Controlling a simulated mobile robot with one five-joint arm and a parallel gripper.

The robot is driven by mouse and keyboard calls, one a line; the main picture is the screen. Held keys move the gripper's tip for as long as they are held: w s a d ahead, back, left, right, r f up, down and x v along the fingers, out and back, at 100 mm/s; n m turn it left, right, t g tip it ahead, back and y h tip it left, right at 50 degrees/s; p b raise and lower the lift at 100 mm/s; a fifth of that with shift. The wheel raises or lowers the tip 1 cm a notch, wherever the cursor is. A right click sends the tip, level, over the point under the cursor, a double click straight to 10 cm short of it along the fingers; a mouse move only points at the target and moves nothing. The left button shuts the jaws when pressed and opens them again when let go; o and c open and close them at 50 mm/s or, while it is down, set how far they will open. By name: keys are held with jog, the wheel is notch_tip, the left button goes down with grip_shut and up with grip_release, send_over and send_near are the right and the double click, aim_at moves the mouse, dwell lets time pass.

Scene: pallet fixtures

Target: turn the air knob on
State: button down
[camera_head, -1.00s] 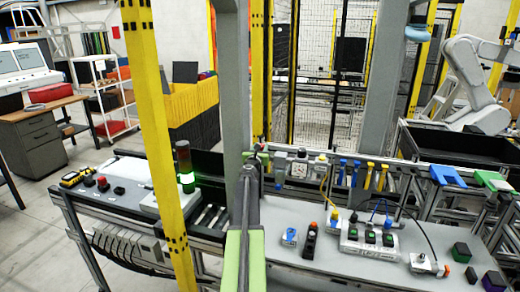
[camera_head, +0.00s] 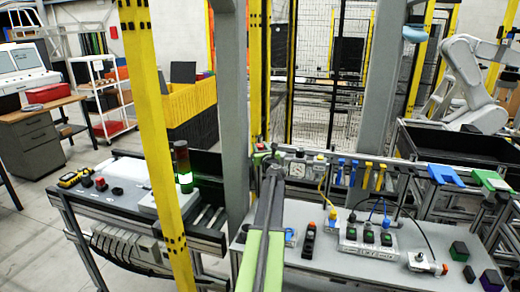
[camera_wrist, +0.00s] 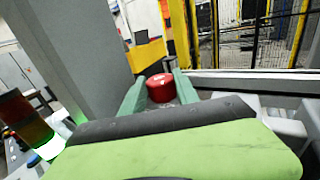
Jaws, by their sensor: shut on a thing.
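The air knob, a red round cap (camera_wrist: 161,88), sits between the two green fingers of my gripper (camera_wrist: 159,82) in the wrist view. The fingers are shut on it from both sides. In the head view my gripper (camera_head: 265,156) is at the left end of the row of air fittings, behind the workbench. The knob is too small there to tell its turn position, and my arm hides part of that spot.
A pressure gauge (camera_head: 297,170) is just right of my gripper. A grey post (camera_head: 233,100) stands close on the left. A signal tower (camera_head: 184,165) glows green further left. The bench top (camera_head: 330,270) holds switches and cables.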

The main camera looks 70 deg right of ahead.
jog(key=c, duration=0.9)
grip_release()
jog(key=v, duration=1.7)
jog(key=shift+s+a, duration=0.2)
